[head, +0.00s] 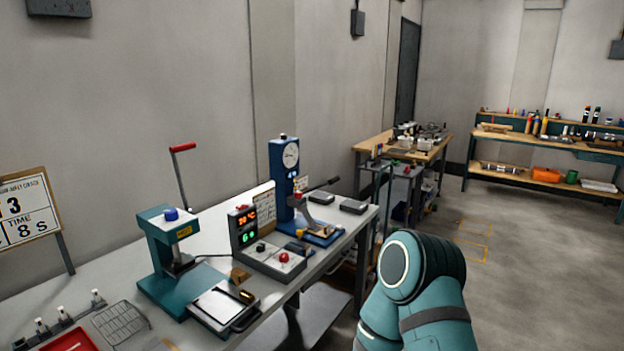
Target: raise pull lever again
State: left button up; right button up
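A teal press (163,245) stands on the workbench at left. Its lever (182,176) has a red grip (182,147) and points up, tilted slightly left. A blue press (283,190) with a round dial stands farther right, and its dark-handled lever (318,187) slants up to the right. I cannot tell which of the two is the pull lever. A teal link of my own arm (425,290) rises at the bottom, right of centre. Neither of my grippers is in view, and nothing of mine touches either lever.
A control box (270,258) with a lit display and red button sits between the presses. A flat tray-like unit (222,305), a wire rack (121,322) and a red tray (72,341) lie in front. A sign board (25,212) stands at far left. Open floor (530,270) lies right.

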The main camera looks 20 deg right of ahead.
aim_at(335, 178)
jog(key=i+l+u, duration=0.15)
jog(key=l, duration=0.3)
jog(key=i+l+u, duration=0.1)
jog(key=l, duration=0.35)
jog(key=i+l+u, duration=0.15)
jog(key=l, duration=0.35)
jog(key=l+u, duration=0.1)
jog(key=l, duration=0.35)
jog(key=i+l, duration=0.1)
jog(key=l, duration=1.2)
jog(key=i+l+u, duration=0.1)
jog(key=l, duration=0.5)
jog(key=i, duration=0.05)
